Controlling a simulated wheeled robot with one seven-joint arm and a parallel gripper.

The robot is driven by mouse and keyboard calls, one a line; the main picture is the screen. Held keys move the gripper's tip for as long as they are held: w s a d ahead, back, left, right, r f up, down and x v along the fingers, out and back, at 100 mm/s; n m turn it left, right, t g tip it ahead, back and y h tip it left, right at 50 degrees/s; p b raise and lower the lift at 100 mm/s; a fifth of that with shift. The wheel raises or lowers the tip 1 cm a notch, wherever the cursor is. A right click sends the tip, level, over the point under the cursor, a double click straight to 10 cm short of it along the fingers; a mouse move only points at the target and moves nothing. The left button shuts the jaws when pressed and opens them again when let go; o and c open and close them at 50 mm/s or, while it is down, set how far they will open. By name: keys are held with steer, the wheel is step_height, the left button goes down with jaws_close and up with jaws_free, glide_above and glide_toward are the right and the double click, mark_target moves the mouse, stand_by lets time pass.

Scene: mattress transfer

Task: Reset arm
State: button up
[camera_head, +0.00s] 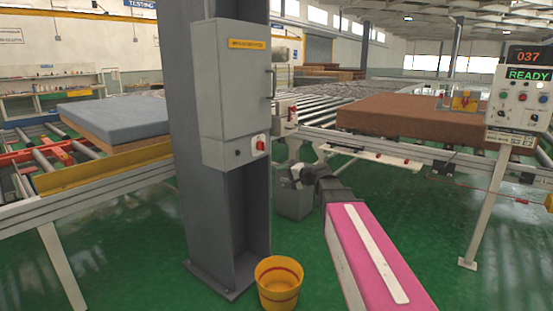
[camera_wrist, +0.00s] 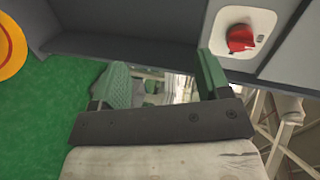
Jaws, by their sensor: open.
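My gripper (camera_wrist: 163,72) shows in the wrist view with its two green-padded fingers spread apart and nothing between them. In the head view my arm reaches forward from the lower right, and its end is low, just right of the grey column (camera_head: 232,225). The grey control cabinet (camera_head: 225,85) is fixed to the column, with a red rotary switch (camera_head: 261,145) on its lower box. The red switch (camera_wrist: 240,38) also shows in the wrist view, above and right of the fingers and apart from them.
A yellow bucket (camera_head: 278,285) stands on the green floor at the column's foot. A blue-grey mattress (camera_head: 115,110) lies at left, and a brown mattress (camera_head: 420,115) lies on the right conveyor. A panel (camera_head: 520,100) at right reads READY and 037. Conveyor legs and rails border the open floor.

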steer(key=s+d+f+n+g+h, duration=0.25)
steer(key=s+f, duration=0.35)
steer(key=f, duration=0.3)
steer(key=s+d+f+n+g+h, duration=0.1)
steer(key=s+d+f+g+h, duration=0.15)
steer(key=s+f, duration=0.45)
steer(key=s+d+f+n+g+h, duration=0.2)
steer(key=s+d+f+g+h, duration=0.1)
steer(key=s+d+f+h, duration=0.4)
steer(key=s+d+f, duration=0.3)
steer(key=f, duration=0.2)
steer(key=shift+s+f, duration=0.25)
steer(key=shift+f, duration=0.05)
